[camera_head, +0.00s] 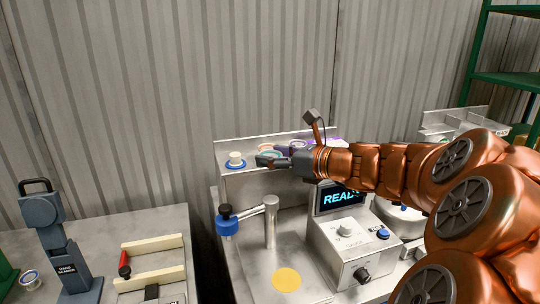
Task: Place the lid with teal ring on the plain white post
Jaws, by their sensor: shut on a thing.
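The lid with teal ring (269,154) shows at the fingertips of my gripper (264,160), over the raised steel shelf (253,182) at the back of the machine. My gripper is shut on it, and the fingers hide part of it. Whether the lid touches the shelf or hangs just above it I cannot tell. Left of the gripper, a white piece with a blue ring (236,160) stands on the shelf. A plain white post cannot be made out clearly; my gripper and arm cover part of the shelf.
A purple-edged item (298,145) lies behind my wrist. Below the shelf are a steel post with a blue-collared arm (228,222), a control box with a lit display (341,198) and a yellow disc (286,279). A bench with a dark upright tool (62,240) stands left.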

